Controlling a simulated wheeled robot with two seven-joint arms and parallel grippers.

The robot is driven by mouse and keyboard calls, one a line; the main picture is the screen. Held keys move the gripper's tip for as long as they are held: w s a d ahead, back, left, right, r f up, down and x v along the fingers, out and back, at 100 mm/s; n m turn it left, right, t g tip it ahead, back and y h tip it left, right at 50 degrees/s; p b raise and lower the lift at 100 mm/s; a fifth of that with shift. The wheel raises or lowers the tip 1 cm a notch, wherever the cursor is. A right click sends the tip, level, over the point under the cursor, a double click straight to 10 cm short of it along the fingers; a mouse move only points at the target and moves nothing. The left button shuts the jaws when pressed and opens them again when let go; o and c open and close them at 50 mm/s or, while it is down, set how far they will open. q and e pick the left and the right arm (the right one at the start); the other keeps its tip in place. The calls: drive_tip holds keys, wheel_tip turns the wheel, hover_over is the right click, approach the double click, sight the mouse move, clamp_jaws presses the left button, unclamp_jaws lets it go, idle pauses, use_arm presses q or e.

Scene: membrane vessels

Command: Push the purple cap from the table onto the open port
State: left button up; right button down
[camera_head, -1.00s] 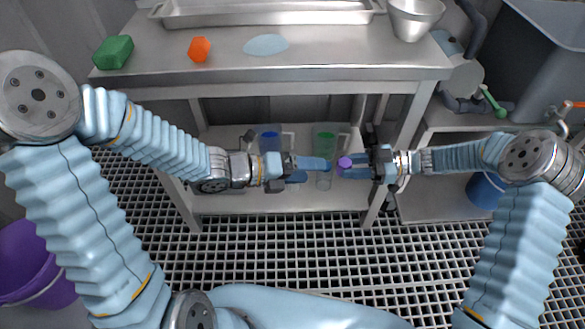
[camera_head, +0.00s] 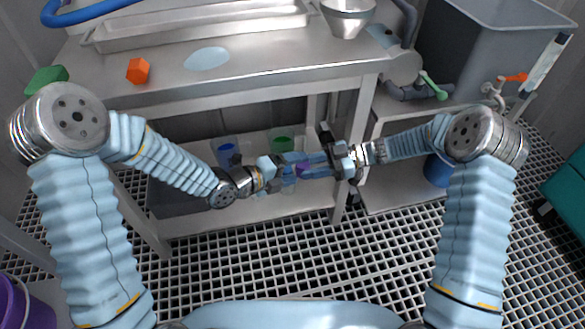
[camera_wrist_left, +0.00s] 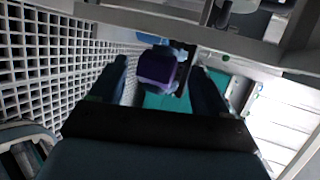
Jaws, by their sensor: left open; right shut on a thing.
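The purple cap (camera_head: 303,168) is small and held in the air by my right gripper (camera_head: 316,167), in front of the table. My left gripper (camera_head: 290,171) is open and faces the right one. In the left wrist view the cap (camera_wrist_left: 155,68) shows large between the two spread fingers, with pale blue parts of my right gripper behind it. I cannot tell whether the left fingers touch it. I cannot make out an open port in these views.
Blue (camera_head: 228,153) and green (camera_head: 283,144) containers stand on the lower shelf.

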use_arm(q)
drive_tip(key=shift+d, duration=0.1)
drive_tip(key=c, duration=0.9)
drive_tip(key=shift+c, duration=1.2)
use_arm(e)
drive_tip(key=c, duration=0.6)
unclamp_jaws()
drive_tip(key=shift+d, duration=0.1)
